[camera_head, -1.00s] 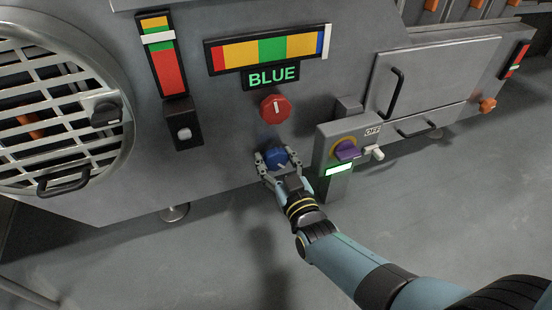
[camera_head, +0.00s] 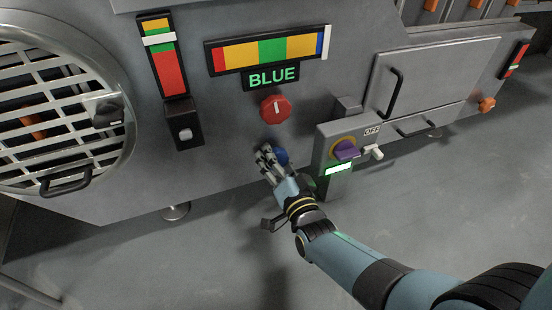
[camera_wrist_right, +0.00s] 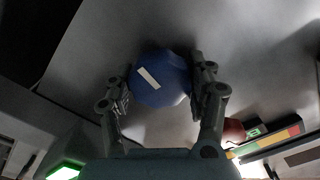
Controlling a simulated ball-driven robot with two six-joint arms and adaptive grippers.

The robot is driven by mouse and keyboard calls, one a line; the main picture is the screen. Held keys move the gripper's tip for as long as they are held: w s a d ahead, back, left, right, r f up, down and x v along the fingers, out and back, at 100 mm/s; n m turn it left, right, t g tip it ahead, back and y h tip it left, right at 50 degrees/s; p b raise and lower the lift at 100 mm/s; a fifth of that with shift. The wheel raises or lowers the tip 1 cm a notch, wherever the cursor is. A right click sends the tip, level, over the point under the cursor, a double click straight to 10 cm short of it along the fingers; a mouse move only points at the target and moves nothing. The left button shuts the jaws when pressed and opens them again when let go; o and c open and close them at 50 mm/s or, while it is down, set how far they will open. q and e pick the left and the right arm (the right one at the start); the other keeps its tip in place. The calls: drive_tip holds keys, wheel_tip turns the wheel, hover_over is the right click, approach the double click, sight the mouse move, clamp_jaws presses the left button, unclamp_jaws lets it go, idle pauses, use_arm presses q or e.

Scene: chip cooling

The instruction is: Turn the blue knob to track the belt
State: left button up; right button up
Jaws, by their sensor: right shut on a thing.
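The blue knob (camera_head: 281,156) is low on the grey machine front, below the red knob (camera_head: 275,108). My right gripper (camera_head: 267,157) is at the blue knob and partly covers it in the head view. In the right wrist view the blue knob (camera_wrist_right: 160,78) sits between the two fingers of my right gripper (camera_wrist_right: 160,88), which is shut on it. Its white mark runs on a slant, from upper left to lower right. Above the red knob, a display reads BLUE (camera_head: 271,76) in green. My left gripper is not in view.
A colour bar gauge (camera_head: 262,51) has a white marker at its far right end, beside the blue zone. A box with a purple knob (camera_head: 346,150) and an OFF label stands close to the right of the gripper. A round grille (camera_head: 50,120) is at left.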

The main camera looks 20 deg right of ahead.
drive_tip(key=shift+s+f+m, duration=0.1)
drive_tip(key=shift+m, duration=0.3)
drive_tip(key=o, duration=1.2)
drive_tip(key=shift+n, duration=0.3)
